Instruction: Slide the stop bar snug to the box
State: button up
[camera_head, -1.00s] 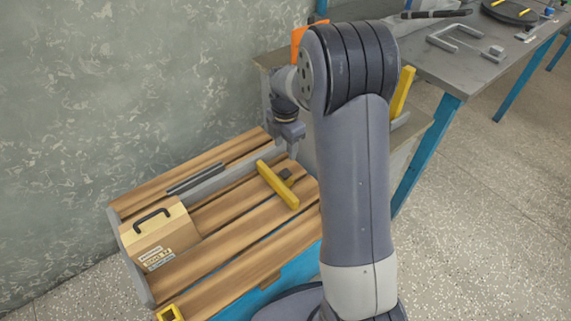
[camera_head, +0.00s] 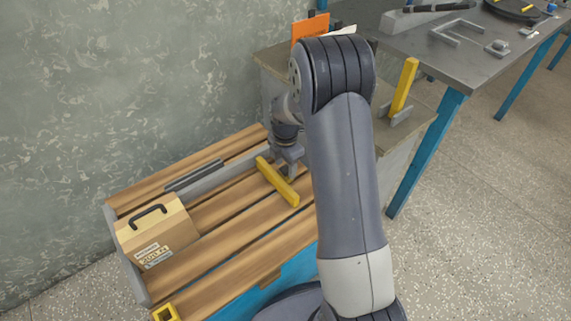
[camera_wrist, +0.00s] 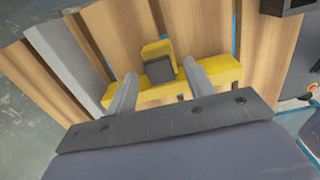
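The yellow stop bar (camera_head: 278,182) lies across the wooden slatted bench, its back end by the grey rail. Its dark knob (camera_wrist: 159,69) shows in the wrist view. The box (camera_head: 157,236), tan with a black handle and a label, sits at the bench's left end; a wide stretch of bare slats lies between it and the bar. My gripper (camera_head: 292,172) is down at the bar's right side. In the wrist view my gripper (camera_wrist: 159,74) is open, one finger on each side of the knob, with gaps visible. The fingertips' exact height is unclear.
A grey rail (camera_head: 225,178) runs along the bench's back, with a dark strip (camera_head: 194,175) beside it near the box. A yellow square piece (camera_head: 166,313) is at the front left. A grey cabinet and a workbench (camera_head: 450,65) stand to the right. The wall is behind.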

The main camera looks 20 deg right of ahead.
grip_shut()
dwell(0.3)
jog(key=s+a, duration=0.3)
jog(key=a, duration=0.4)
jog(key=s+a+p, duration=0.1)
jog(key=s+a, duration=0.2)
jog(key=a, duration=0.5)
jog(key=s+a, duration=0.3)
jog(key=a, duration=0.5)
jog(key=shift+s, duration=0.3)
jog(key=shift+o, duration=0.3)
grip_release()
jog(key=shift+r, duration=0.1)
notch_tip(320, 180, up, 11)
jog(key=p, duration=0.3)
jog(key=shift+f, duration=0.2)
